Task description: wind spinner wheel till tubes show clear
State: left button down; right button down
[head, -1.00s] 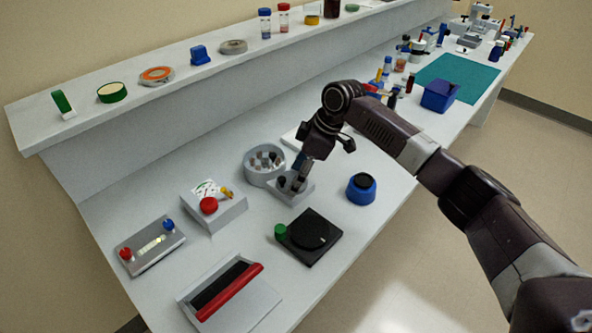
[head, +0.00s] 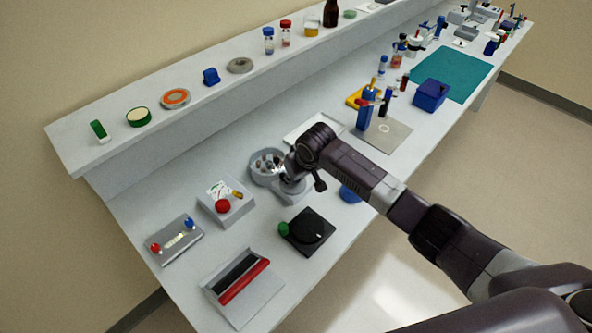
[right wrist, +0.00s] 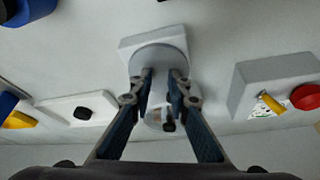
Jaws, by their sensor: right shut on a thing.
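The spinner has a pale grey square base (right wrist: 132,48) with a round grey wheel (right wrist: 158,58) on it. In the head view a round grey bowl with several tubes (head: 267,162) stands just behind this base. My right gripper (right wrist: 164,78) points down with its two fingers on either side of the wheel, shut on it. In the head view the right gripper (head: 291,172) covers most of the wheel, and its fingertips are hard to make out. Whether the tubes look clear is too small to tell. My left gripper is not in view.
Left of the spinner is a box with a red button (head: 222,206). In front is a black plate with a dial (head: 308,232). A blue round pot (head: 350,193) is partly behind my right arm. A white tray (head: 312,126) lies behind.

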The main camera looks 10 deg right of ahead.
jog(key=c, duration=2.6)
grip_release()
jog(key=shift+s+f+b, duration=0.15)
jog(key=shift+f+b, duration=0.2)
jog(key=shift+f, duration=0.05)
jog(key=o, duration=1)
jog(key=shift+d+f, duration=0.1)
jog(key=shift+f, duration=0.1)
jog(key=o, duration=0.6)
jog(key=shift+w, duration=0.25)
jog(key=shift+c, duration=0.2)
jog(key=o, duration=0.5)
jog(key=shift+r, duration=0.15)
jog(key=shift+c, duration=0.2)
jog(key=v, duration=1.2)
jog(key=shift+w, duration=0.1)
